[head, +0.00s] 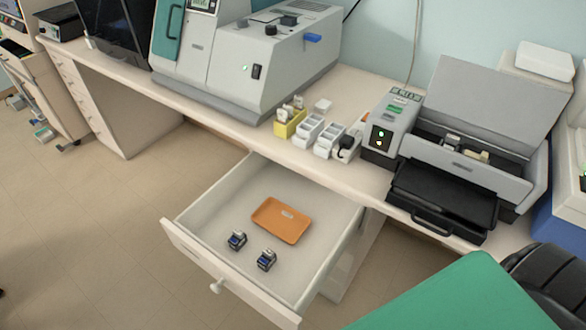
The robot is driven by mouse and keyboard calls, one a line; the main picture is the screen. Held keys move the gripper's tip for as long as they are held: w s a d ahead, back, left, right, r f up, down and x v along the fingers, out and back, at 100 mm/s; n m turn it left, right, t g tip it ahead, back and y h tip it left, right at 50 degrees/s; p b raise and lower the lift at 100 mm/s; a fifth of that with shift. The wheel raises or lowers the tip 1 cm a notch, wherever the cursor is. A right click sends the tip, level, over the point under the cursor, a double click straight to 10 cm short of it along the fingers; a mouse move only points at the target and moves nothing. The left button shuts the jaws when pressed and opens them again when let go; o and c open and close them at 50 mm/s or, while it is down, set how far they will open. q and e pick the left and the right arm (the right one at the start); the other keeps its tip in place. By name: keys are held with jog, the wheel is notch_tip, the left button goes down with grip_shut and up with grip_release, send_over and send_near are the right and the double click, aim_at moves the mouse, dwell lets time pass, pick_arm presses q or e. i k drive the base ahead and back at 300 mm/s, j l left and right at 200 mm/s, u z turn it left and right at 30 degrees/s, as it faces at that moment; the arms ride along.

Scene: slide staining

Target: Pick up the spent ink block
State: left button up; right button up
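Two small dark blocks with blue parts, the left one (237,240) and the right one (266,260), stand in the open drawer, apart from each other. In the grey machine (470,162) with its lid raised, a small grey piece (451,138) and a cream piece (476,156) sit in the dark opening. They are too small for me to tell which thing is the spent ink block. Neither of my grippers is in view.
The white drawer (205,193) is pulled out below the bench and holds an orange tray (281,220). A yellow holder (289,123), white racks (328,139) and a small grey device (390,126) stand on the bench. A green surface (465,298) fills the lower right.

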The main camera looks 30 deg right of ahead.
aim_at(450, 142)
jog(key=z, duration=1.85)
jog(key=i+l+u, duration=0.1)
jog(key=l, duration=0.3)
